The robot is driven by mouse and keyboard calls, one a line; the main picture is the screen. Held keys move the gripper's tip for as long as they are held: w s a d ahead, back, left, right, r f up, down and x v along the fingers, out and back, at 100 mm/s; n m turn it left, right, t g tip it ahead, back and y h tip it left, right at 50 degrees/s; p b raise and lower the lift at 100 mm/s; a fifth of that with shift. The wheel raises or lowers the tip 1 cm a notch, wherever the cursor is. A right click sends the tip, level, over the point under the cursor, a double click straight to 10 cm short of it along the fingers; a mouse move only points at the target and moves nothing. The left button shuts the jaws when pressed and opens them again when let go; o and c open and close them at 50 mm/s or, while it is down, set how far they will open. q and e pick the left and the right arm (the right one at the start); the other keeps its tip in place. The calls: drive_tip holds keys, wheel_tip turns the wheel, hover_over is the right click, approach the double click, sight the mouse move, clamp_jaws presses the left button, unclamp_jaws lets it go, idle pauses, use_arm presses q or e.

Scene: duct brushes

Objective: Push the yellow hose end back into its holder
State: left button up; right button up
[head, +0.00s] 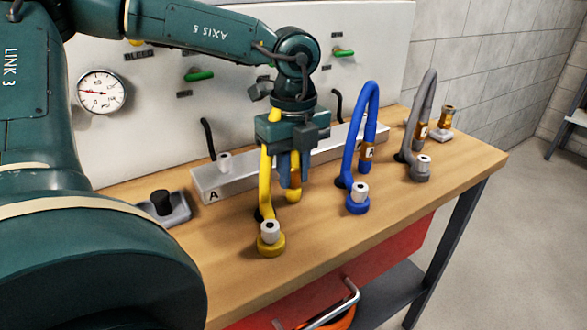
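The yellow hose (265,175) rises from the bench at the front of the grey block and passes up beside my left gripper (290,178). A yellow part (293,194) shows low, right at the fingertips; the hose's end fitting is hidden by the gripper. My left gripper points down over the bench, its fingers close to this yellow part; whether they grip it is unclear. A yellow ring with a white plug (270,236) stands on the bench in front, apart from the fingers. My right gripper is not in view.
A blue hose (370,95) with a brass fitting and a grey hose (425,95) arch to the right. The long grey block (212,187) marked A lies behind. A black knob on a tray (163,203) stands left. The bench's front right (440,195) is clear.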

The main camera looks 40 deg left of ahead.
use_arm(q)
drive_tip(key=o, duration=0.6)
drive_tip(key=shift+c, duration=0.2)
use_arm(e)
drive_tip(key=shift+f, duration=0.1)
use_arm(q)
drive_tip(key=shift+r, duration=0.35)
wheel_tip(320, 180, up, 12)
drive_tip(key=shift+f+p, duration=0.15)
drive_tip(key=shift+p, duration=0.75)
drive_tip(key=shift+r, duration=0.4)
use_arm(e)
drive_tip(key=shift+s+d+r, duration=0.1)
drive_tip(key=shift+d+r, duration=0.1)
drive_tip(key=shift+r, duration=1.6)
